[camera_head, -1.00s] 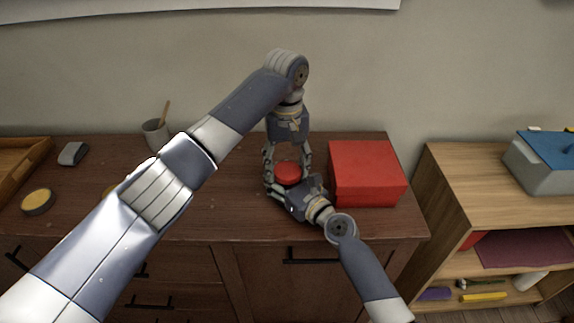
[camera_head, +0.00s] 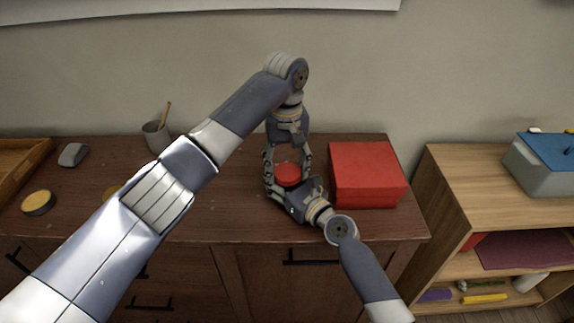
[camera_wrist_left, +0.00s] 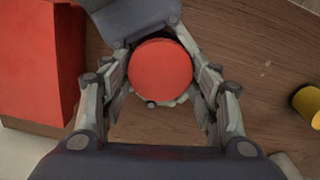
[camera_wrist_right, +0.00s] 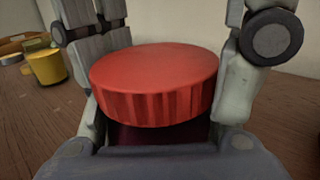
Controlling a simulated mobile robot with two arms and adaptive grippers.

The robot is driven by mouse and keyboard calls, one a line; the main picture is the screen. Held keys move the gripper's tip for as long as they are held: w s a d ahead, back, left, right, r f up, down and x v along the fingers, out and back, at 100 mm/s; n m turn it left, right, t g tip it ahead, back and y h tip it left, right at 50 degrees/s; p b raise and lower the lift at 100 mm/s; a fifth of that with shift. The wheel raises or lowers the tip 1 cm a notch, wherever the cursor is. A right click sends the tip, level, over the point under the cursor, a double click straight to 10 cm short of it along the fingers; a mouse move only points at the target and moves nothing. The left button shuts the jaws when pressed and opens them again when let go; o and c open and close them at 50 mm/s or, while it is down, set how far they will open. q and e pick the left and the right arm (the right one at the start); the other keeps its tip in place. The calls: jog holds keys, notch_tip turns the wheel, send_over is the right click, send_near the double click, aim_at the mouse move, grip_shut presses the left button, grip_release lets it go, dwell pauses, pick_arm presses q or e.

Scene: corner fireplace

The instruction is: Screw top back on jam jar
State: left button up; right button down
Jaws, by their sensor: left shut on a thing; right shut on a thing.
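The red ribbed lid (camera_head: 288,174) sits over the jam jar on the dresser, and it looks level. In the right wrist view the lid (camera_wrist_right: 154,85) hides most of the dark purple jar (camera_wrist_right: 160,134); I cannot tell how tightly they meet. My left gripper (camera_head: 287,168) comes down from above and is shut on the lid, with its fingers on opposite sides of it. The lid also fills the middle of the left wrist view (camera_wrist_left: 160,70). My right gripper (camera_head: 284,188) comes in low from the front right and is shut on the jar.
A red box (camera_head: 367,175) stands close on the right of the grippers. A cup with a wooden stick (camera_head: 156,135), a grey object (camera_head: 73,154), a yellow-topped tin (camera_head: 38,202) and a wooden tray (camera_head: 15,165) are on the left. A shelf unit (camera_head: 480,180) stands at right.

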pick_arm(q)
jog(key=shift+s+f, duration=0.1)
jog(key=shift+f, duration=0.6)
pick_arm(e)
jog(key=shift+s+a, duration=0.1)
pick_arm(q)
jog(key=shift+o, duration=0.4)
jog(key=shift+a+f, duration=0.1)
pick_arm(e)
jog(key=shift+a+r, duration=0.1)
pick_arm(q)
jog(key=shift+r, duration=0.3)
jog(key=shift+c, duration=1.1)
jog(key=shift+d+r, duration=0.2)
jog(key=shift+r, duration=0.05)
jog(key=shift+r, duration=0.25)
pick_arm(e)
jog(key=shift+d, duration=0.2)
